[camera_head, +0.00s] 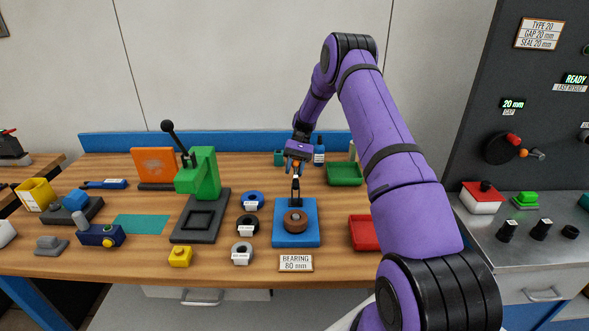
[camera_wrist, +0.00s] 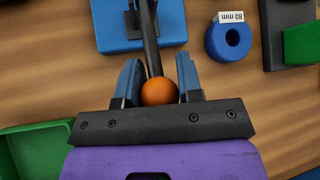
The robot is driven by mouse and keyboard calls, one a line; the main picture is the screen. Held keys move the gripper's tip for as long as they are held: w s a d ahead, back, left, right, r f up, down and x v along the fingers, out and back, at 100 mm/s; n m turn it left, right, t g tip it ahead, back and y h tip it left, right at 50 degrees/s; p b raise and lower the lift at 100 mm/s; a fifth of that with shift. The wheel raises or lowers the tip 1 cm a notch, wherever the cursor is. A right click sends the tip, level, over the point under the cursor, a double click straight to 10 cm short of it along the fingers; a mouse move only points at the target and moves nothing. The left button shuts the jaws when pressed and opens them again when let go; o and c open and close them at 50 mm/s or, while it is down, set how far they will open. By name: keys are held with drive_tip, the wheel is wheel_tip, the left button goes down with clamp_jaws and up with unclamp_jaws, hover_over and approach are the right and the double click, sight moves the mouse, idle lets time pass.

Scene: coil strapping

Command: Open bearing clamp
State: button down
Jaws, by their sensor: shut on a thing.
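The bearing clamp has a blue base plate (camera_head: 283,238) on the wooden bench, with a brown ring-shaped bearing (camera_head: 294,221) on it. Its black lever (camera_head: 296,188) stands roughly upright at the back of the bearing. In the wrist view the lever (camera_wrist: 149,40) ends in an orange ball knob (camera_wrist: 159,92). My gripper (camera_head: 296,163) is above the clamp, with its blue fingers either side of the knob. In the wrist view my gripper (camera_wrist: 158,85) is shut on the knob. The wrist view shows the base (camera_wrist: 174,28) only in part, and no bearing.
Labelled rings, including a blue one (camera_head: 252,200), lie left of the clamp. A green press (camera_head: 200,174) stands further left. A green tray (camera_head: 345,174) is behind right, a red tray (camera_head: 363,232) right. A sign (camera_head: 296,263) reading "BEARING 80 mm" is in front.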

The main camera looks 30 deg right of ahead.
drive_tip(key=shift+s+f, duration=0.1)
drive_tip(key=shift+f, duration=0.05)
drive_tip(key=c, duration=0.8)
unclamp_jaws()
drive_tip(key=v, duration=1.1)
drive_tip(key=shift+s, duration=0.1)
